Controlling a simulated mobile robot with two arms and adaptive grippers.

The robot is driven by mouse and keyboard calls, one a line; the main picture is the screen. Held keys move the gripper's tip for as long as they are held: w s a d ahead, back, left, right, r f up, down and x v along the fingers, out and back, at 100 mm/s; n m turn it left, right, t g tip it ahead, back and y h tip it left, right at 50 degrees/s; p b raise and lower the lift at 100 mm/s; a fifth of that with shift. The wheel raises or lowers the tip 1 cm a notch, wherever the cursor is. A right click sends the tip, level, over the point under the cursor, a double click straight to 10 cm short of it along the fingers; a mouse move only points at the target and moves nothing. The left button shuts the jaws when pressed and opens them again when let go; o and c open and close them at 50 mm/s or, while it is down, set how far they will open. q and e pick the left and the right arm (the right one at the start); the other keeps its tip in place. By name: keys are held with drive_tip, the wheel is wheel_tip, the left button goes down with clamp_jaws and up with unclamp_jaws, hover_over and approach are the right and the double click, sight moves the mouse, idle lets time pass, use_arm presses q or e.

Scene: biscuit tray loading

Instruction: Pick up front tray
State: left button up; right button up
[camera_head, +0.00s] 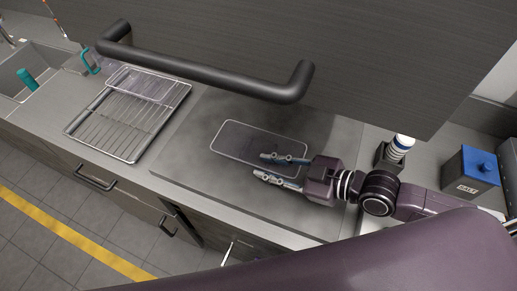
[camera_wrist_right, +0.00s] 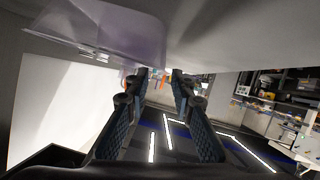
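A clear, shallow rectangular tray (camera_head: 240,138) with a thin pale rim lies on the grey counter panel in the head view. My right gripper (camera_head: 261,165) comes in from the right at the tray's near right corner. Its two fingers are spread apart, one overlapping the tray's edge in the picture and the other nearer the counter front. I cannot tell whether a finger touches the tray. In the right wrist view a translucent purplish surface, probably the tray (camera_wrist_right: 110,32), is above left of the open fingers (camera_wrist_right: 160,76). Nothing is seen clamped between them. My left gripper is not in view.
A wire rack (camera_head: 118,127) stands to the left, with a clear container near its back. A dark cabinet handle (camera_head: 210,75) hangs over the counter. A blue-lidded box (camera_head: 468,170) and a white-and-blue shaker (camera_head: 400,148) stand on the right. The sink is far left.

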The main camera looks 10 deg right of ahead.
sight(259, 151)
drive_tip(key=x, duration=0.1)
drive_tip(key=p+x, duration=0.1)
drive_tip(key=x, duration=0.1)
drive_tip(key=shift+w+a+r+p, duration=0.15)
drive_tip(key=shift+w+a+p, duration=0.15)
drive_tip(key=shift+a+p, duration=0.1)
drive_tip(key=shift+w+a+f, duration=0.3)
drive_tip(key=shift+a+f, duration=0.05)
drive_tip(key=shift+a, duration=0.15)
clamp_jaws()
